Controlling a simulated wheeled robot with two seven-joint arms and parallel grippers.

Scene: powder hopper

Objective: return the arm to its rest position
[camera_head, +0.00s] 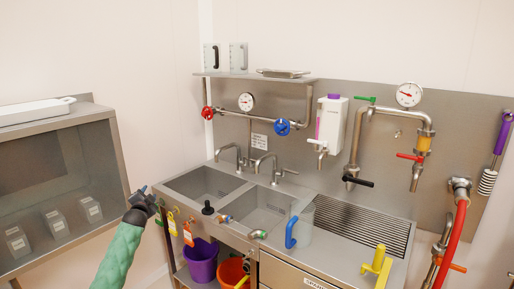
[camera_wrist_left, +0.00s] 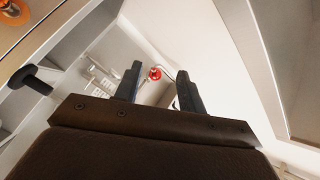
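My left arm, in a green quilted sleeve, comes in from the bottom left of the head view. Its dark left gripper (camera_head: 146,198) is in the air, left of the sink's front edge and right of the steel cabinet. In the left wrist view the gripper's two fingers (camera_wrist_left: 160,74) stand apart with nothing held between them. A red valve wheel (camera_wrist_left: 155,73) shows in the background beyond the fingers. My right arm and right gripper are not in view.
A steel sink (camera_head: 205,183) with two basins fills the middle. A purple bucket (camera_head: 201,262) and an orange bucket (camera_head: 232,272) are below it. A clear jug with a blue handle (camera_head: 291,232) stands on the counter. A steel cabinet (camera_head: 118,165) is at left.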

